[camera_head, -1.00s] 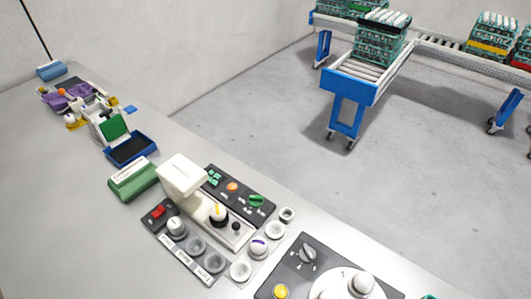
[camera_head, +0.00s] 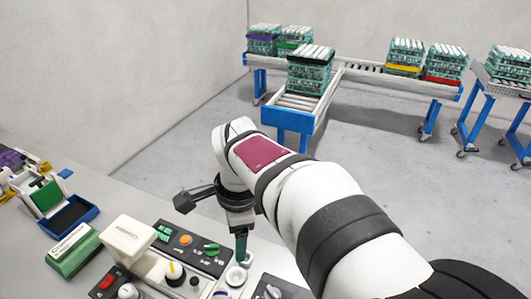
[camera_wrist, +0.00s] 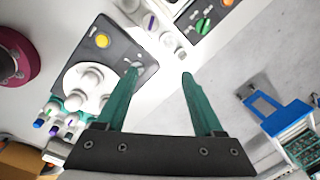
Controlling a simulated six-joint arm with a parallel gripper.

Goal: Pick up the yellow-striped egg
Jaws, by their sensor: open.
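The yellow-striped egg (camera_head: 174,271) is white with a yellow band. In the head view it sits upright on the pale tester device, in front of its white head (camera_head: 128,236). I cannot make it out for sure in the wrist view. My gripper (camera_wrist: 160,73) is open and empty, its two green fingers spread over the bench. In the head view the gripper points down to the right of the egg and above it, with one finger (camera_head: 241,246) over a small white cup. It is not touching the egg.
A purple-striped egg (camera_wrist: 150,22) stands in a cup on the bench. A black panel (camera_head: 208,245) with an orange button and green knob lies behind the tester. A green block (camera_head: 74,250) stands at left. Carts and conveyors (camera_head: 290,118) with egg trays stand beyond the bench.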

